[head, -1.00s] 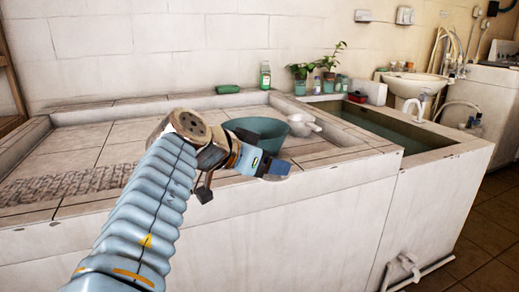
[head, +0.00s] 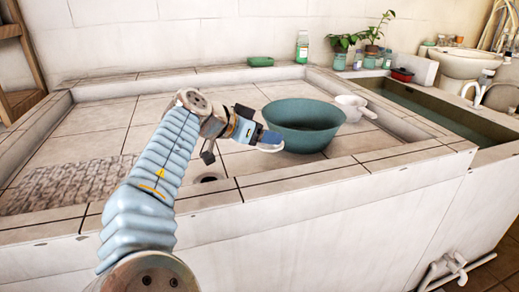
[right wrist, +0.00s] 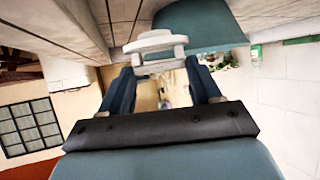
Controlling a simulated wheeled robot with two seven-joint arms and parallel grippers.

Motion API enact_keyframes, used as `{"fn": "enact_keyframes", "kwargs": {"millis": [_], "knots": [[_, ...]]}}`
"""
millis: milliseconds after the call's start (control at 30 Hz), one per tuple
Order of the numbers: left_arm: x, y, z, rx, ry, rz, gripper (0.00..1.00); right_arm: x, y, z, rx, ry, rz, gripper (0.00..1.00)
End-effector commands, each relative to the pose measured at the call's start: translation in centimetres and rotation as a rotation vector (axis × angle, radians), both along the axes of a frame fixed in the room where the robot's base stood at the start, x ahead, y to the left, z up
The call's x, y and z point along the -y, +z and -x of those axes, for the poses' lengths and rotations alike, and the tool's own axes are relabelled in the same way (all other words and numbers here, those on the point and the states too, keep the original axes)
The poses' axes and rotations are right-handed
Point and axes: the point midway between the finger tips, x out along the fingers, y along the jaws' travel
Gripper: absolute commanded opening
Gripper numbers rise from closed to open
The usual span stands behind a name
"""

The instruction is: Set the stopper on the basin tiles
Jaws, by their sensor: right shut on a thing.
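My right gripper (head: 262,139) is over the tiled floor of the basin (head: 110,125), just left of the teal tub. It is shut on the stopper, a pale disc with a bar handle. The stopper (right wrist: 158,41) shows clearly between the fingertips in the right wrist view. In the head view only a pale sliver of the stopper (head: 271,148) shows below the fingers. Whether it touches the tiles cannot be told. A round dark drain hole (head: 209,178) lies in the basin floor near the front edge, left of the gripper. My left gripper is not in view.
The teal tub (head: 305,127) stands close to the gripper's right. A white dipper (head: 354,106) lies behind it. A raised rim (head: 330,178) borders the basin. Bare tiles lie to the left, beside a ribbed washing area (head: 70,187). A water trough (head: 430,105) is at right.

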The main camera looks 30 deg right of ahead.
Motion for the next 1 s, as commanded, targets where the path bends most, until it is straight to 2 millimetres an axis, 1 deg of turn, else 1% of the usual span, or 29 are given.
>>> {"fn": "enact_keyframes", "kwargs": {"millis": [33,100,200,367,467,533,633,833,867,1000], "knots": [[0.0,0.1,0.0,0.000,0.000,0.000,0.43,0.1,-1.3,-0.8,-0.006,-0.003,0.001,0.33],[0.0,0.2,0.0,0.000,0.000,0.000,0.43,0.1,-2.5,-1.8,-0.005,-0.003,0.002,0.33],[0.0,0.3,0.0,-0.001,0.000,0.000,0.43,0.1,-3.7,-2.8,-0.003,-0.002,0.001,0.33],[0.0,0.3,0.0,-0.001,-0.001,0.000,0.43,0.1,-4.6,-3.6,-0.001,0.000,0.000,0.33],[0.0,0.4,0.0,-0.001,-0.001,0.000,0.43,0.1,-5.6,-4.3,-0.003,-0.002,0.001,0.33],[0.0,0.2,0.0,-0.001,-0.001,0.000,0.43,0.1,-6.9,-4.2,-0.004,-0.001,0.000,0.33],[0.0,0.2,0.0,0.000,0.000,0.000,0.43,0.1,-8.3,-4.2,-0.002,-0.002,0.000,0.33],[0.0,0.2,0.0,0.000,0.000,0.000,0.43,0.1,-8.4,-4.2,0.000,-0.001,-0.001,0.33],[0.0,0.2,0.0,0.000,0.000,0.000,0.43,0.1,-8.5,-4.2,-0.001,-0.001,-0.001,0.67],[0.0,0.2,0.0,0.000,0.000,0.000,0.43,0.1,-8.4,-4.2,-0.001,-0.001,-0.001,0.88]]}}
